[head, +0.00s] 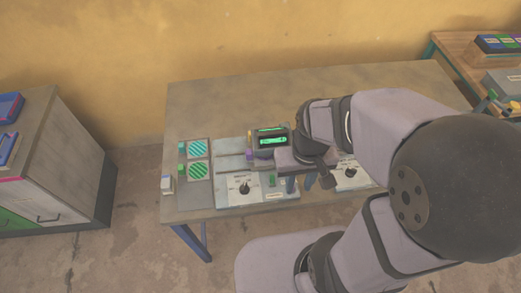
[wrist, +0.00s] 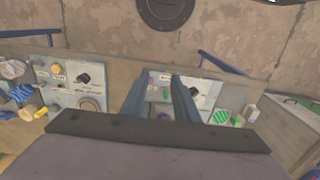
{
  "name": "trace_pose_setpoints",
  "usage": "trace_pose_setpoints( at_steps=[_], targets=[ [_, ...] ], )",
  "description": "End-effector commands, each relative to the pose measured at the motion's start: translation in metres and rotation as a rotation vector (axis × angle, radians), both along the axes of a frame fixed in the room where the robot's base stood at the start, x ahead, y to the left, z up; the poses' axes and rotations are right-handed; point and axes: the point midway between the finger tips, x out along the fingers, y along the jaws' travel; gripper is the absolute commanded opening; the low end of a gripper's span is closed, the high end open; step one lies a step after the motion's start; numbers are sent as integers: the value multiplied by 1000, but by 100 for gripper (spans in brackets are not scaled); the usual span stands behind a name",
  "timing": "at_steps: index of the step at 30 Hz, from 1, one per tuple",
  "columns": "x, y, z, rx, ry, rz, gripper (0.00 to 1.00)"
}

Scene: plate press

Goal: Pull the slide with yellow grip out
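A small upright yellow grip (head: 250,134) stands at the left side of the dark unit with a green display (head: 271,138). A purple grip (head: 250,155) is just in front of it. The slide parts under them are too small to tell apart. My gripper (head: 301,184) hangs over the bench to the right of these grips, apart from them. In the wrist view its two blue-grey fingers (wrist: 157,80) are parted, with only the panel showing between them. A yellow piece (wrist: 41,112) shows at the left of that view; I cannot tell if it is a slide's grip.
A panel with a black knob (head: 244,188) fronts the left station; another knob (head: 350,172) is right of my gripper. Striped green plates (head: 198,171) lie at the left on the bench (head: 215,100). The back of the bench is clear. A cabinet (head: 75,150) stands left.

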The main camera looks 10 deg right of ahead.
Motion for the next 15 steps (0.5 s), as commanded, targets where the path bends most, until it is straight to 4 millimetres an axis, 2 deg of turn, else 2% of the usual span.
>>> trace_pose_setpoints(
  at_steps=[4, 8, 15],
  targets=[
    [22, 4, -3, 1, -17, 5, 36],
    [66, 12, -6, 5, -52, 14, 36],
    [179, 47, -21, 23, -147, 38, 36]
  ],
)
